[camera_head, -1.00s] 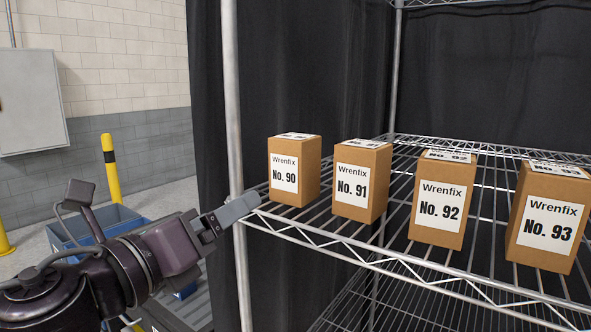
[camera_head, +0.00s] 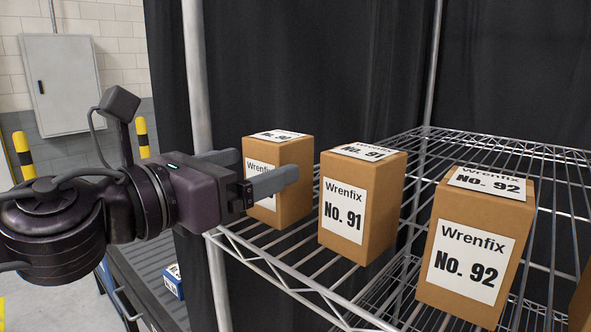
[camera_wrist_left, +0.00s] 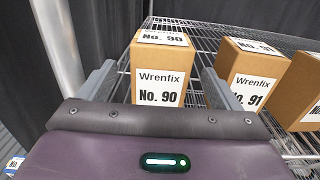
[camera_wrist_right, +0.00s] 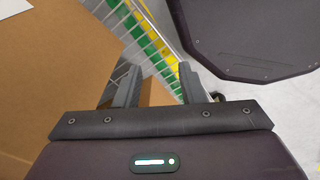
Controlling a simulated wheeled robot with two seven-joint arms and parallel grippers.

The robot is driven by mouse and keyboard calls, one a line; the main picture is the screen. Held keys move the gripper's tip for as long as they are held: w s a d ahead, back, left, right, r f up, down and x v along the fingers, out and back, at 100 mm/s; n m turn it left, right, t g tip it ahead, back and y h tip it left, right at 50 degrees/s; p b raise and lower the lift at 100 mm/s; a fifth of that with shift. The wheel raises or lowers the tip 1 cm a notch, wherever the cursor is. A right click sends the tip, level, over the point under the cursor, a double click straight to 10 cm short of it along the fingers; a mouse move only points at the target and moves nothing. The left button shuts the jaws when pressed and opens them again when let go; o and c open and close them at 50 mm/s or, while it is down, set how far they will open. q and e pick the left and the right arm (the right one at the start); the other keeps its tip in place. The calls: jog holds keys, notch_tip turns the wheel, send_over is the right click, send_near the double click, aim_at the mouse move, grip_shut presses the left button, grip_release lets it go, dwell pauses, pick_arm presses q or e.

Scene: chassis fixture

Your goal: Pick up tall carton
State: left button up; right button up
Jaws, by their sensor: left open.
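Several tall brown cartons stand upright on a wire shelf (camera_head: 262,262). Carton No. 90 (camera_head: 292,205) is leftmost, carton No. 91 (camera_head: 385,215) beside it, and carton No. 92 (camera_head: 505,290) nearer at the right. My left gripper (camera_head: 267,164) is open, with its fingers on either side of carton No. 90; its near finger covers part of the label. In the left wrist view, carton No. 90 (camera_wrist_left: 160,62) stands between the spread fingers (camera_wrist_left: 158,68); I cannot tell whether they touch it. My right gripper (camera_wrist_right: 158,75) shows in its wrist view, fingers apart.
A shelf post (camera_head: 200,110) stands close behind my left gripper. Carton No. 91 leaves a narrow gap right of carton No. 90. A large plain brown surface (camera_wrist_right: 40,75) is close left of my right gripper. A grey wall cabinet (camera_head: 65,80) is far back.

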aim_at(287, 150)
pick_arm(q)
jog(key=x, duration=0.1)
jog(key=p+x, duration=0.1)
jog(key=shift+w+d+r, duration=0.2)
jog(key=shift+r, duration=0.05)
jog(key=p+x, duration=0.2)
jog(key=x, duration=0.1)
jog(key=shift+w+d+r+p, duration=0.2)
jog(key=shift+d+p, duration=0.05)
jog(key=shift+p, duration=0.1)
jog(key=shift+w+d+f, duration=0.15)
jog(key=shift+w+d, duration=0.25)
jog(key=shift+a, duration=0.1)
jog(key=c, duration=1.2)
jog(key=shift+c, duration=0.5)
pick_arm(e)
jog(key=r, duration=0.1)
jog(key=s+a+r, duration=0.1)
jog(key=r, duration=0.2)
jog(key=shift+s+a, duration=0.15)
jog(key=shift+a, duration=0.1)
jog(key=shift+f, duration=0.1)
